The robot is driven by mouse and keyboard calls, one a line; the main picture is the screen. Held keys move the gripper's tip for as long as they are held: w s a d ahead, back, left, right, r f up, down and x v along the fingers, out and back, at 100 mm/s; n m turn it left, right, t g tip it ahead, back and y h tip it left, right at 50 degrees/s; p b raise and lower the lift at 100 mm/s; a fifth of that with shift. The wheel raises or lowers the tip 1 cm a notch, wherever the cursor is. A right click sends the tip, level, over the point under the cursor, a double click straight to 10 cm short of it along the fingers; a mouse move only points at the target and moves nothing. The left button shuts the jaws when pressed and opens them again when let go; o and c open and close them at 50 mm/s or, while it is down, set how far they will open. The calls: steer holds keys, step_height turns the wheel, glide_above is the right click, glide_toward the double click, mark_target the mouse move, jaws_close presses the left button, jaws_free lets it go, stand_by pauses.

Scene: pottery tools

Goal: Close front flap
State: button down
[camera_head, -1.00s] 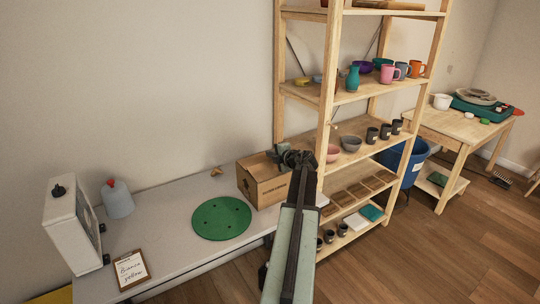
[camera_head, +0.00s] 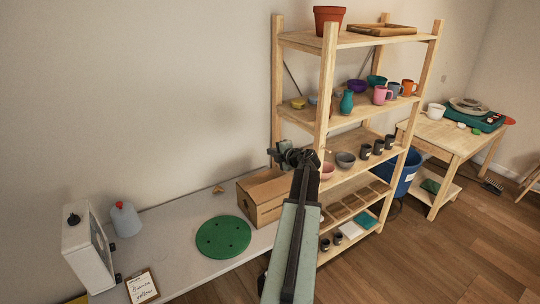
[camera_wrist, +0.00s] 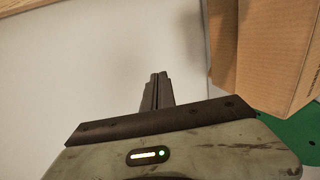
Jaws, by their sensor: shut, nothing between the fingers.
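A brown cardboard box (camera_head: 262,214) stands on the grey-white table, near its right end beside the shelf. Its top shows tan panels, but I cannot tell clearly which panel is the front flap or how far it is folded. In the wrist view, cardboard panels of the box (camera_wrist: 280,50) fill the upper right, with a gap of air between them and my fingers. My gripper (camera_head: 280,150) is above the box's far right part in the head view. Its fingers also show in the wrist view (camera_wrist: 158,78), shut and empty, pointing towards the pale wall.
A green disc (camera_head: 223,237) lies left of the box on the table (camera_head: 180,225). A wooden shelf (camera_head: 325,110) with pots and mugs stands close on the right. A jug (camera_head: 125,220), a white device (camera_head: 88,250) and a clipboard (camera_head: 142,287) are at the left.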

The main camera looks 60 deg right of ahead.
steer(key=s+a+f+m+t+b, duration=0.3)
steer(key=s+a+f+m+b, duration=0.35)
steer(key=m+b, duration=0.85)
steer(key=m+h+b, duration=0.1)
steer(key=m+b, duration=0.2)
glide_above(273, 185)
steer(key=f, duration=0.5)
steer(key=shift+s+a, duration=0.15)
steer(key=shift+s, duration=0.05)
step_height(273, 185, down, 3)
steer(key=b, duration=0.3)
steer(key=shift+w, duration=0.1)
steer(key=shift+w+f+b, duration=0.1)
steer(key=shift+f+b, duration=0.3)
